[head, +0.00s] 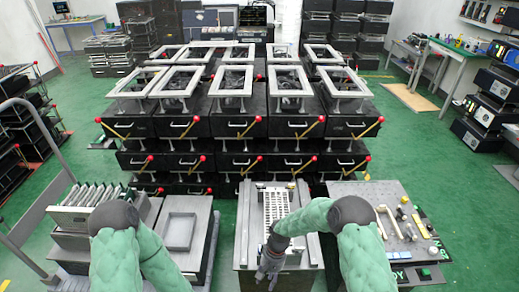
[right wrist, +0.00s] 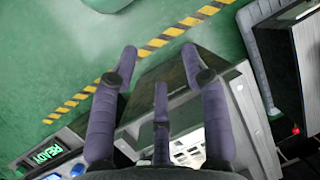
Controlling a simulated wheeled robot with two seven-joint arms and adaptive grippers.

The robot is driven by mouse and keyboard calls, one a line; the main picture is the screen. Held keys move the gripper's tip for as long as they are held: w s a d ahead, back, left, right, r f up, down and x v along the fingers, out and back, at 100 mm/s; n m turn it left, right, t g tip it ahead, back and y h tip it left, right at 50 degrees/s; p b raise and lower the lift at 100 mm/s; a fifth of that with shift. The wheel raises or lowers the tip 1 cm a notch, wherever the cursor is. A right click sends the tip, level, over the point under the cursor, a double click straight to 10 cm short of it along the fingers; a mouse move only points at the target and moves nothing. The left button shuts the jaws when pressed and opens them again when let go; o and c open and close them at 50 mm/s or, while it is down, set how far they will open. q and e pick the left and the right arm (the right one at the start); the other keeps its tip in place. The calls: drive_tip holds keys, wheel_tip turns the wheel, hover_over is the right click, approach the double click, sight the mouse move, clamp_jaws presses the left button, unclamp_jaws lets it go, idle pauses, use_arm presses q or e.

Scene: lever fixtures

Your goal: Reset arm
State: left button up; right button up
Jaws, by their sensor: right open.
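My right arm, in a green sleeve (head: 362,262), bends at a dark elbow and reaches left across the front of the workbench. My right gripper (head: 268,262) hangs low at the front of the central station. In the right wrist view its purple-grey fingers (right wrist: 160,62) are spread apart with nothing between them. My left arm, in a green sleeve (head: 128,262), is at the lower left of the head view. Its gripper is outside the frame.
The central station holds a white slotted rack (head: 276,208). A grey tray (head: 180,230) is left of it, and a board with small parts (head: 400,225) is right of it. Black fixtures with red-knobbed levers (head: 240,125) stand behind. Green floor with yellow-black tape (right wrist: 160,42) shows under the fingers.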

drive_tip(key=s+d+f+m+t+y, duration=0.1)
drive_tip(key=s+d+t, duration=0.1)
drive_tip(key=s, duration=0.7)
drive_tip(key=s+d+f+m+t, duration=0.1)
drive_tip(key=s+d+f+t, duration=0.1)
drive_tip(key=s+d, duration=0.3)
drive_tip(key=s, duration=0.3)
drive_tip(key=shift+s+y, duration=0.35)
drive_tip(key=shift+y, duration=0.05)
drive_tip(key=shift+f, duration=0.1)
idle(0.7)
